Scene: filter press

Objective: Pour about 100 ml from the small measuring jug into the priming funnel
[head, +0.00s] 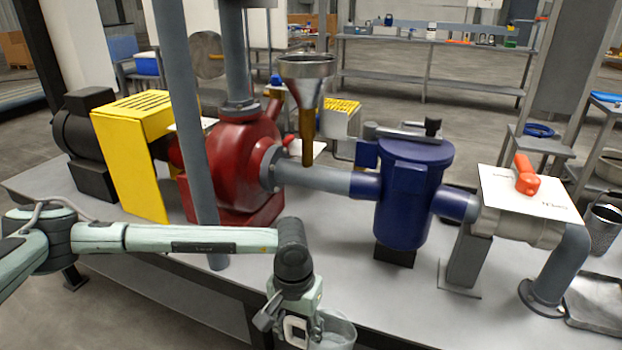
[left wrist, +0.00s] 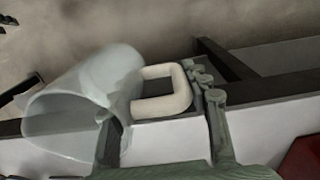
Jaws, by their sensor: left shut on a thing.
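The priming funnel (head: 307,68) is a steel cone on a brass stem, standing upright on the grey pipe between the red pump and the blue strainer. The small measuring jug (head: 340,334) is translucent with a pale handle and shows at the bottom edge of the head view, partly cut off. It also shows in the left wrist view (left wrist: 75,105), with its handle (left wrist: 180,92) between the fingers. My left gripper (head: 290,322) is shut on the handle, in front of and below the funnel, well apart from it. The liquid level cannot be made out. My right gripper is out of view.
A grey upright pipe (head: 183,120) stands left of the funnel, beside the red pump (head: 235,160). The blue strainer (head: 408,195) and an orange-handled valve (head: 525,175) stand to the right. The bench front (head: 345,260) is clear. A metal can (head: 602,228) stands far right.

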